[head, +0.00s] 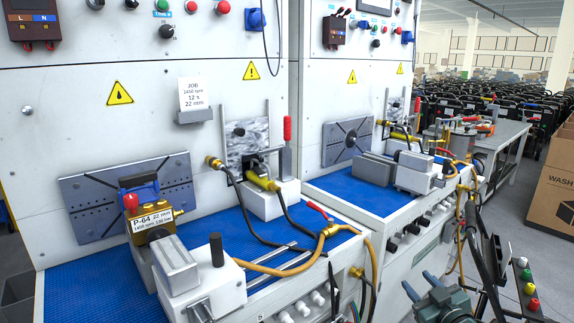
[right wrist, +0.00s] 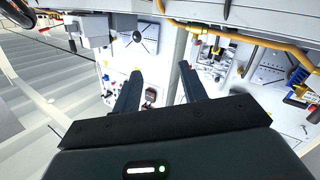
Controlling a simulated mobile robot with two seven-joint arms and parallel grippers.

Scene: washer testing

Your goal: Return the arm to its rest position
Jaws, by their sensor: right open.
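My right gripper (head: 416,279) shows at the bottom right of the head view, in front of the second test bench. Its two blue-grey fingers stand apart with nothing between them. In the right wrist view the same gripper (right wrist: 160,70) has its fingers spread and empty, with the bench panels tilted beyond them. My left gripper is not in view. A brass pump labelled P-64 (head: 150,222) sits on the near bench's blue mat (head: 95,287), apart from my right gripper.
A yellow hose (head: 280,270) and red-handled valve (head: 329,226) lie at the near bench's front edge. A strip of coloured buttons (head: 528,288) stands right of my gripper. A cardboard box (head: 553,170) stands at the far right. Floor (head: 505,228) shows between bench and box.

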